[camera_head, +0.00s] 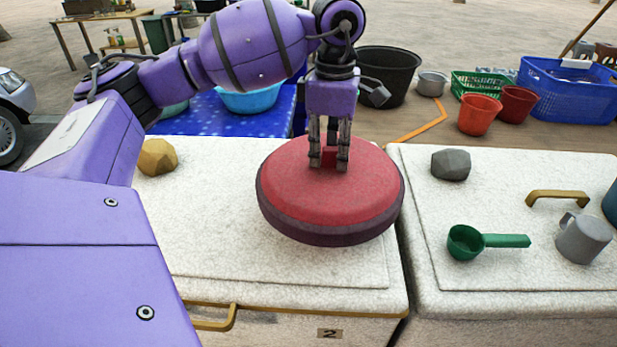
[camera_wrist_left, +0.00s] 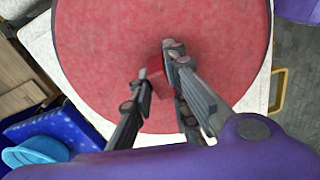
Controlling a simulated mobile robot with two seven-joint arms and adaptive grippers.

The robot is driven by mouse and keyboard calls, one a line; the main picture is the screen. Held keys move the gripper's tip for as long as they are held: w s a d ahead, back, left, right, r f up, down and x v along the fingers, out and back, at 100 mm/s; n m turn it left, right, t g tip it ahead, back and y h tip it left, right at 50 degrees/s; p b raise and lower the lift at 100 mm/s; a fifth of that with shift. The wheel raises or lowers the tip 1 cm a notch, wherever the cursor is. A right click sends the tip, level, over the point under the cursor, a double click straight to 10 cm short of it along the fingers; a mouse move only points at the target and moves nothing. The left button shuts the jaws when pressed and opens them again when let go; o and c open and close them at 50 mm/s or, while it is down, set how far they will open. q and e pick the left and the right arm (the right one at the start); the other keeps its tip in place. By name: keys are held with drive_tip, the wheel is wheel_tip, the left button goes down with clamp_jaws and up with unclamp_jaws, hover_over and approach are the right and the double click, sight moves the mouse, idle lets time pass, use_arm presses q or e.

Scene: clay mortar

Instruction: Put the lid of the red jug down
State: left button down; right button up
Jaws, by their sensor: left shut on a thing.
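The lid of the red jug (camera_head: 290,195) is a wide red disc with a dark rim, over the right part of the left white box. My left gripper (camera_head: 329,163) points down at its centre, shut on the small red knob. The lid (camera_wrist_left: 105,60) also fills much of the left wrist view, with the gripper fingers (camera_wrist_left: 158,66) on either side of the knob. The lid looks about level. I cannot tell whether it touches the box top or hangs just above it. No jug body shows; the lid hides what is beneath it. My right gripper is not in view.
The left white box (camera_head: 230,255) has free room left of the lid, with a yellow rock (camera_head: 157,157) at its back left. The right white box (camera_head: 490,280) holds a grey rock (camera_head: 451,165), green scoop (camera_head: 466,242) and grey mug (camera_head: 583,240). A narrow gap separates the boxes.

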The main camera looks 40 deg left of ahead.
use_arm(q)
drive_tip(key=a+f, duration=0.1)
drive_tip(key=f, duration=0.1)
drive_tip(key=s+a+f, duration=0.1)
drive_tip(key=a+f, duration=0.1)
drive_tip(key=shift+a+f+p, duration=0.2)
drive_tip(key=shift+f+p, duration=0.15)
drive_tip(key=shift+f, duration=0.05)
drive_tip(key=shift+a+f, duration=0.1)
drive_tip(key=shift+f, duration=1.7)
drive_tip(key=c, duration=1.7)
unclamp_jaws()
drive_tip(key=shift+s, duration=0.1)
wheel_tip(320, 180, up, 12)
drive_tip(key=shift+r+b, duration=0.1)
drive_tip(key=shift+b, duration=0.25)
